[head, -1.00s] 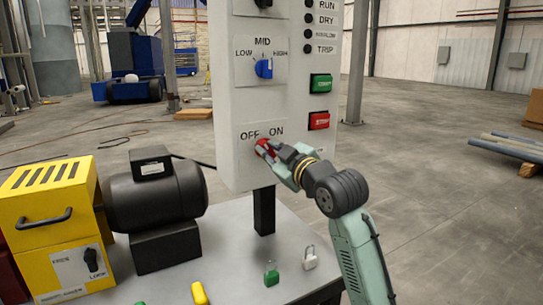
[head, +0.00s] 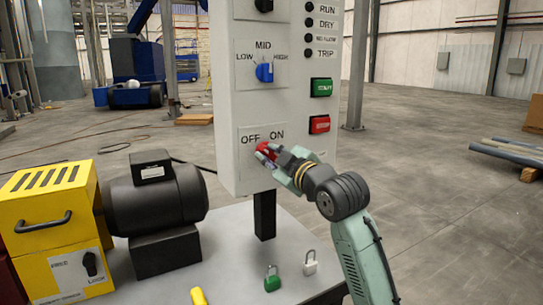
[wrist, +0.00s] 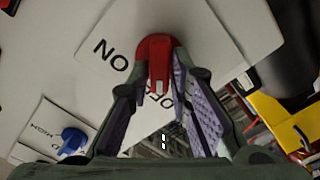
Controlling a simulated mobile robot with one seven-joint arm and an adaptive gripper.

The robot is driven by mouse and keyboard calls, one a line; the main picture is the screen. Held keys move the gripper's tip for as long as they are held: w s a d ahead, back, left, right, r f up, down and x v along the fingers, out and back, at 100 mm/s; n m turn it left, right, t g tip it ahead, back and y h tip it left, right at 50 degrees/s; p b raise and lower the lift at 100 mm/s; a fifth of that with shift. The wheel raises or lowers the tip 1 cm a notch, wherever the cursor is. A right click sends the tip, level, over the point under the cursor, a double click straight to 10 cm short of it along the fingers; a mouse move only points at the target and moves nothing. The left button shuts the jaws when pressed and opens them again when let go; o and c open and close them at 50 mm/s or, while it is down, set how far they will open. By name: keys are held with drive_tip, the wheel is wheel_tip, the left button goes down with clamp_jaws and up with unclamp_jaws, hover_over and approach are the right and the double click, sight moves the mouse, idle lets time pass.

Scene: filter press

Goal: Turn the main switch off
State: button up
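The main switch (head: 264,147) is a red rotary handle low on the light grey control panel, below the OFF and ON lettering. It also shows in the wrist view (wrist: 155,52), where a white mark on its end lies near the partly hidden OFF lettering. ON is clear to the left there. My gripper (head: 270,154) is at the panel from the lower right. In the wrist view its two fingertips (wrist: 160,80) sit on either side of the red handle and appear closed against it. The fingers hide part of the handle and plate.
Above the switch are a blue selector (head: 264,72), a green button (head: 320,87) and a red button (head: 319,124). A black motor (head: 155,195) and yellow box (head: 50,215) stand left. Green (head: 272,280) and white (head: 310,262) padlocks lie on the table below.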

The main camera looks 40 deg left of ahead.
drive_tip(key=o, duration=0.3)
drive_tip(key=shift+d, duration=0.1)
drive_tip(key=v, duration=1.1)
drive_tip(key=shift+s+d, duration=0.2)
drive_tip(key=shift+d, duration=0.15)
